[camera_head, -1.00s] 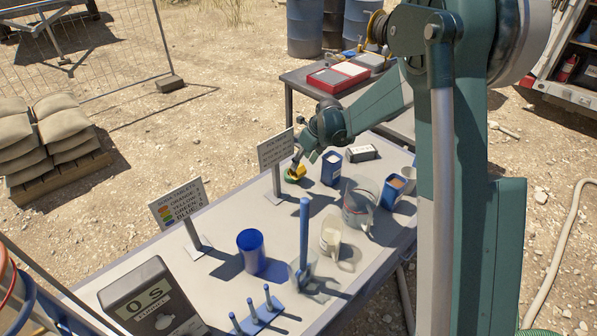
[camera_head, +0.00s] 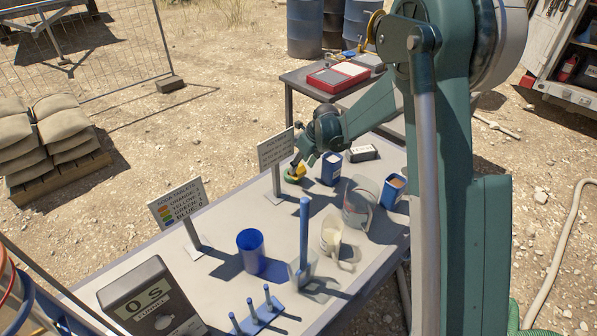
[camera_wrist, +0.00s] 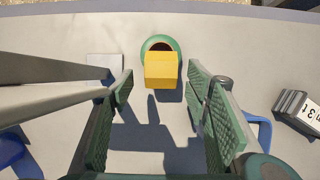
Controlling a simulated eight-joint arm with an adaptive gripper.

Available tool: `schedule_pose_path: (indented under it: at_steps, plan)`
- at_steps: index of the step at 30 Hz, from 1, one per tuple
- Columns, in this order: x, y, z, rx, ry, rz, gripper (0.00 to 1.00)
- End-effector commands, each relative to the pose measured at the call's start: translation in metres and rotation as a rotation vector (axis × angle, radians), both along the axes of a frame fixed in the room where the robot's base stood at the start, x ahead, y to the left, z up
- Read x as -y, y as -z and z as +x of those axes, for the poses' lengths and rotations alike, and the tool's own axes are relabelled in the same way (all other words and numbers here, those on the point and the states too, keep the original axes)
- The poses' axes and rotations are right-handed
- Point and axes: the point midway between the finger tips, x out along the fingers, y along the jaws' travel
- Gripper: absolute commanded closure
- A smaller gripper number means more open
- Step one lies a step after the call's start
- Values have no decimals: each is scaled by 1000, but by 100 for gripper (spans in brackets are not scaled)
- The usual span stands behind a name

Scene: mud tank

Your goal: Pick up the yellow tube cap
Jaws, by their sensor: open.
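The yellow tube cap (camera_wrist: 161,70) is a small yellow block. In the wrist view it sits at the top middle, over or against a green ring (camera_wrist: 150,43). In the head view the yellow cap (camera_head: 299,169) and the green ring (camera_head: 291,178) are at the table's far side, just right of a sign. My gripper (camera_wrist: 160,90) is open and empty in the wrist view, its green ridged fingers left and right of the cap, with a gap on each side. In the head view my gripper (camera_head: 296,162) is close by the cap and partly hides it.
A sign (camera_head: 275,151) stands just left of the cap. A blue box (camera_head: 331,169) and a dark labelled block (camera_head: 362,153) are to the right. A clear jug (camera_head: 358,203), a blue cup (camera_head: 251,250) and a blue rod (camera_head: 304,232) stand nearer on the table (camera_head: 225,217).

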Motion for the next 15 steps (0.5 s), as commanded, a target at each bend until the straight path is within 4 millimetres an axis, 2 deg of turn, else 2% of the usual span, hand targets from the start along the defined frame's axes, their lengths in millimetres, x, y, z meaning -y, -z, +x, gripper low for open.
schedule_pose_path:
  at_steps: [15]
  plan:
    - [-10, 43, 11, 0, 0, 0, 52]
